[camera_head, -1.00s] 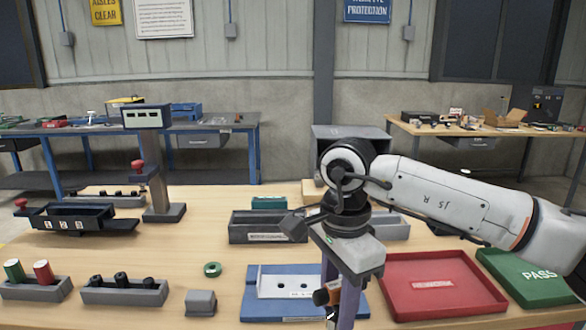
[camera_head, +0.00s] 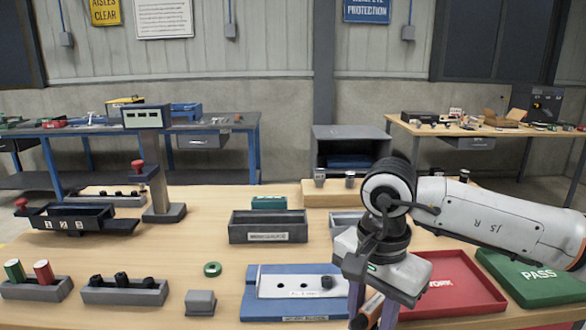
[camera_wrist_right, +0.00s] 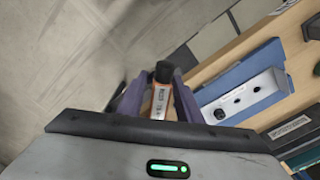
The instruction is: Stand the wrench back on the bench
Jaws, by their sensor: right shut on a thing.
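My right gripper (camera_head: 372,308) is at the front of the wooden bench (camera_head: 225,255), right of the blue fixture. It is shut on the wrench (camera_head: 368,311), of which an orange and black part shows between the purple fingers. In the right wrist view the wrench (camera_wrist_right: 161,98) has a black end and an orange body with a pale label, and lies between the fingers (camera_wrist_right: 155,100). Grey floor shows behind it there, with the bench edge to its right. The rest of the wrench is hidden. My left gripper is not in view.
The blue fixture (camera_head: 252,300) carries a white plate (camera_head: 290,286) with a dark knob (camera_head: 328,283). A red tray (camera_head: 465,285) and green PASS tray (camera_head: 530,277) lie right. A grey block (camera_head: 200,302) and green ring (camera_head: 212,269) stand left, with bare bench around them.

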